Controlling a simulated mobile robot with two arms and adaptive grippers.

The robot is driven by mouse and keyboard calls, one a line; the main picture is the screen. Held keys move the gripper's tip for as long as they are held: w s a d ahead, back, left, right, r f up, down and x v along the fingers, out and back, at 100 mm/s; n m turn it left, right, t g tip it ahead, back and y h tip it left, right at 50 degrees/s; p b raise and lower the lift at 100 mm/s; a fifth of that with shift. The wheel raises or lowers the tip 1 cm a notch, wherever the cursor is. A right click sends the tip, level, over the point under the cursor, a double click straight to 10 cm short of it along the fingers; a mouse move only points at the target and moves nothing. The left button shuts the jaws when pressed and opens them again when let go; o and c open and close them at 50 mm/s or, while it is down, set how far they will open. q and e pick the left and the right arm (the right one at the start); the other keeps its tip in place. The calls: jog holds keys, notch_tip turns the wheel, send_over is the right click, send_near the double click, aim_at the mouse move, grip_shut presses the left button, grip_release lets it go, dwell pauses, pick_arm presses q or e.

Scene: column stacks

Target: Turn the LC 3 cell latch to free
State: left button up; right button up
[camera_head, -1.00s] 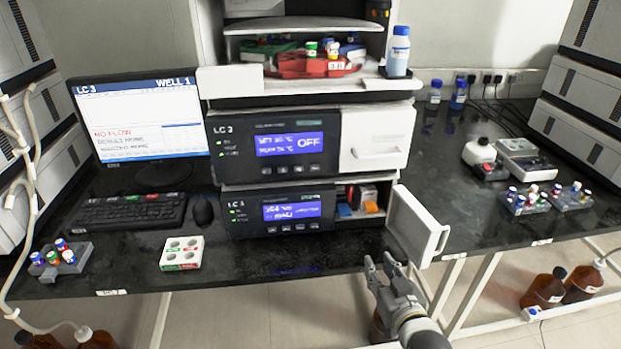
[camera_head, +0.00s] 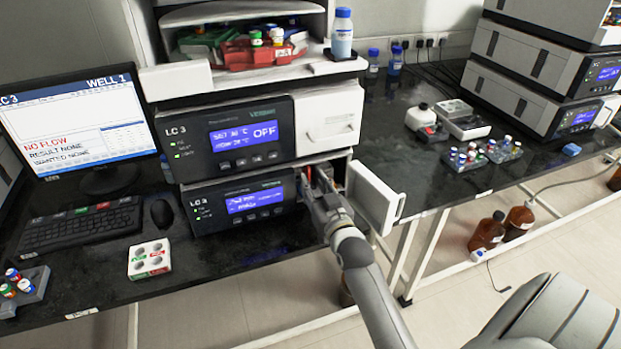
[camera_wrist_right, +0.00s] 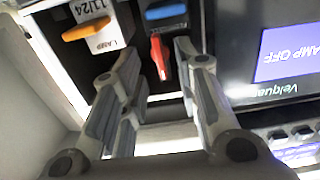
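The lower LC 3 unit (camera_head: 250,203) has its right-hand bay open, with the white door (camera_head: 373,197) swung out. My right gripper (camera_head: 318,182) reaches into this bay and covers most of its inside in the head view. In the right wrist view, the right gripper (camera_wrist_right: 155,62) is open, its fingers spread. A red lever (camera_wrist_right: 159,55), which looks like the cell latch, lies between the fingers with gaps at both sides. A blue handle (camera_wrist_right: 166,12) is just above it. A white lamp module with an orange handle (camera_wrist_right: 90,27) is to the left. My left gripper is out of view.
The open door stands close to the right of my right arm. The unit's front panel with its screen (camera_wrist_right: 285,50) borders the bay in the wrist view. A white four-well block (camera_head: 150,259) and a mouse (camera_head: 161,213) lie left on the dark bench.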

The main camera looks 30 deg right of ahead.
aim_at(308, 174)
jog(key=shift+x, duration=1.25)
grip_shut()
